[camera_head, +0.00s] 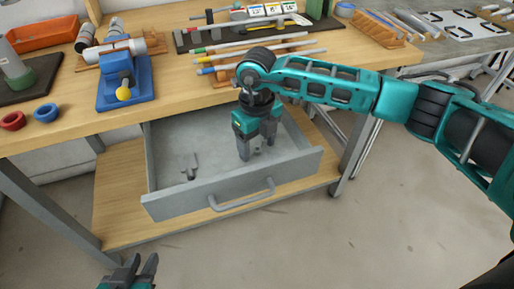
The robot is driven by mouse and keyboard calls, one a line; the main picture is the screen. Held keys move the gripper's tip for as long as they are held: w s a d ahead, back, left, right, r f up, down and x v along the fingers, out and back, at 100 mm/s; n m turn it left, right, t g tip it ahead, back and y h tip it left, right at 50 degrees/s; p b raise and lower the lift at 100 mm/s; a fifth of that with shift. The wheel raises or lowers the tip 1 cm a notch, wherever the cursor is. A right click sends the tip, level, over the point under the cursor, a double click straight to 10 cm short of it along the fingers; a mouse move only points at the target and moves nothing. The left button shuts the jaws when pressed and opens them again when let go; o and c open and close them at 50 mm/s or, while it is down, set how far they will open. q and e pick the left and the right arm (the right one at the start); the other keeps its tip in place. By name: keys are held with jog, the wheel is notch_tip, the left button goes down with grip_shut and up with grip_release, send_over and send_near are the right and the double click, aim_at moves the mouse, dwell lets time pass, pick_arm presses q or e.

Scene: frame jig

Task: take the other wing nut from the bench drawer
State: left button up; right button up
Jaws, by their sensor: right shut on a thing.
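The grey bench drawer (165,201) is pulled open below the wooden bench top. My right gripper (256,152) reaches down into the right part of the drawer. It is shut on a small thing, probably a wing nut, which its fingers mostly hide. A small grey piece (190,168) lies on the drawer floor at the left, apart from the gripper; it is too small to tell for sure what it is. My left gripper (137,265) is at the bottom left, outside the drawer, with its fingers apart and nothing seen between them.
The drawer front with its handle (243,196) and the side walls surround my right gripper. The bench edge is just above. The floor in front is clear.

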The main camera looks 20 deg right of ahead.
jog(key=c, duration=0.4)
jog(key=shift+c, duration=0.2)
